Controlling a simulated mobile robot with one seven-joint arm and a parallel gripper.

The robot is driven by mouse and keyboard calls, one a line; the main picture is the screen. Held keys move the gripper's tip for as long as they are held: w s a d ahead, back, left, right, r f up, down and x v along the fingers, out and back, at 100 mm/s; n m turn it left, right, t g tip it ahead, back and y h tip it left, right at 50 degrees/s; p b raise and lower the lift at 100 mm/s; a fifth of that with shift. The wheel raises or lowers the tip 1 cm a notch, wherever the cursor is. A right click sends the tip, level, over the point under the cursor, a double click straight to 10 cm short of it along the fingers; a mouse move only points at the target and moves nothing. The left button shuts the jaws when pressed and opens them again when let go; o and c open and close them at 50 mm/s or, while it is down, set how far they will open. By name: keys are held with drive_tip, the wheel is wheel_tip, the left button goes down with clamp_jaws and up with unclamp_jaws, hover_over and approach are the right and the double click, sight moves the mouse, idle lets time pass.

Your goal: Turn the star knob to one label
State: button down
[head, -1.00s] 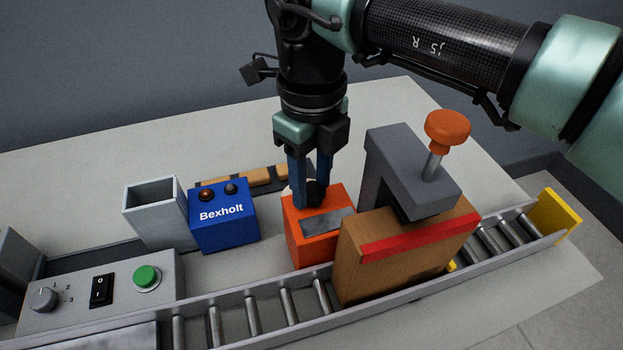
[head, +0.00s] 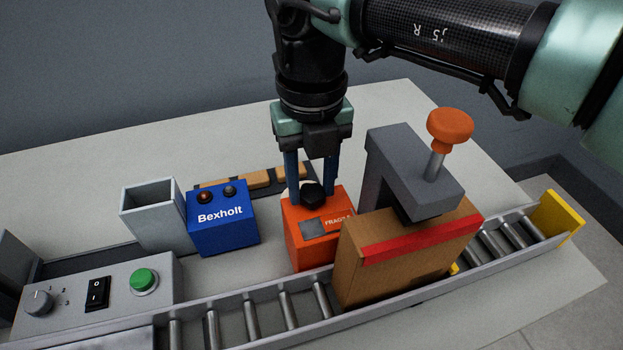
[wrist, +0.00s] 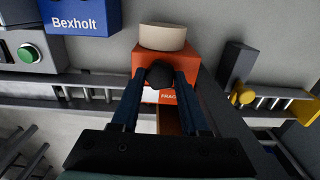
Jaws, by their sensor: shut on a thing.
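The black star knob (head: 312,194) sits on top of an orange box (head: 309,258) beside the conveyor. My gripper (head: 309,190) points down with its two blue fingers shut on the knob, one on each side. In the wrist view the dark knob (wrist: 160,76) shows between the fingertips. The front of the box has a label window with a dark square and the word FRAGILE, partly cut off at its right; part of that word also shows in the wrist view. The fingers cover part of the knob's sides.
A grey press with an orange knob (head: 450,127) stands close at right over a brown carton (head: 400,268) with red tape. A blue Bexholt box (head: 222,238) and an open grey bin (head: 158,228) stand left. A control box (head: 72,312) and roller conveyor (head: 248,318) lie in front.

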sight(311, 192)
idle(0.3)
drive_tip(key=shift+c, duration=2.1)
unclamp_jaws()
wheel_tip(311, 192, up, 13)
drive_tip(key=p, duration=1)
